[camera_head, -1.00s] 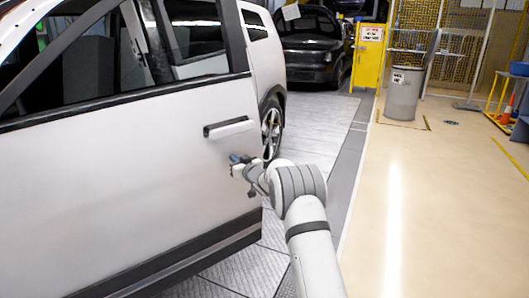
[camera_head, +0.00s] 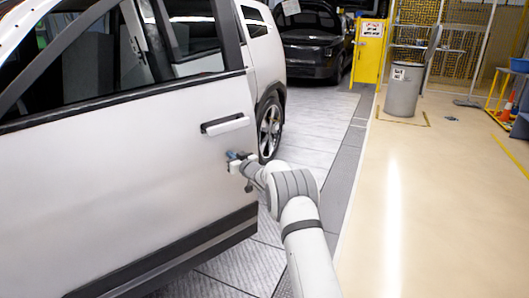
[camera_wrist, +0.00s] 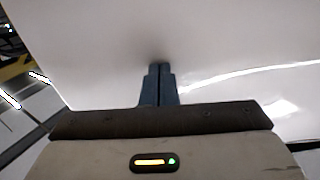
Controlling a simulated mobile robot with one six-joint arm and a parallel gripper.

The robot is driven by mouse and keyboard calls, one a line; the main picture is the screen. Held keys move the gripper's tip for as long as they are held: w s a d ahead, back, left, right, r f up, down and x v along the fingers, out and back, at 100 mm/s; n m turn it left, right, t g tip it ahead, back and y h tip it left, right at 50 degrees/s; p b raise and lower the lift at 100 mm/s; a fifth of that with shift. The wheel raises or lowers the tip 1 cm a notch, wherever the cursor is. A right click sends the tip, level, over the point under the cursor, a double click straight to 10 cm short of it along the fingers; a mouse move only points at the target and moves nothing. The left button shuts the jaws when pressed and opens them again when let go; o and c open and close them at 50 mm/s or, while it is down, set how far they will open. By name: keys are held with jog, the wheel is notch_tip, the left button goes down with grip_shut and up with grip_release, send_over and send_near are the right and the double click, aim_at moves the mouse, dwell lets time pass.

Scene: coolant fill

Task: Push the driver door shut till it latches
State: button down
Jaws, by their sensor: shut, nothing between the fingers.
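The white driver door (camera_head: 130,165) stands ajar on the left of the head view, its rear edge out from the car body. Its handle (camera_head: 226,125) is a white bar in a dark recess near that edge. My gripper (camera_head: 236,158) is at the door's outer face, below the handle and close to the rear edge. In the wrist view, the shut blue-grey fingers (camera_wrist: 159,72) point at the white door panel (camera_wrist: 100,45), and their tips appear to touch it. Nothing shows between the fingers. The latch is hidden.
The car's rear wheel (camera_head: 269,128) is behind the door edge. A dark car (camera_head: 308,45) and a yellow cabinet (camera_head: 369,52) stand at the back. A grey bin (camera_head: 403,90) stands right of centre. The beige floor (camera_head: 430,210) on the right is clear.

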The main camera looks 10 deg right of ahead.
jog(key=shift+w+a+y+p, duration=0.15)
jog(key=shift+w+a+p, duration=0.15)
jog(key=shift+w+p, duration=0.3)
jog(key=shift+w+a+y+p, duration=0.15)
jog(key=shift+w+a+p, duration=0.2)
jog(key=shift+w, duration=0.35)
jog(key=shift+w+a+r+n+g+p, duration=0.1)
jog(key=shift+w+n+g+p, duration=0.25)
jog(key=shift+p, duration=0.2)
jog(key=shift+w+a+y+p, duration=0.15)
jog(key=shift+w+a+p, duration=0.2)
jog(key=shift+w, duration=0.2)
jog(key=shift+w+a+y+p, duration=0.1)
jog(key=shift+w+a+p, duration=0.2)
jog(key=shift+w+p, duration=0.25)
jog(key=shift+w+a+y+p, duration=0.15)
jog(key=shift+w+a+p, duration=0.15)
jog(key=shift+w, duration=0.3)
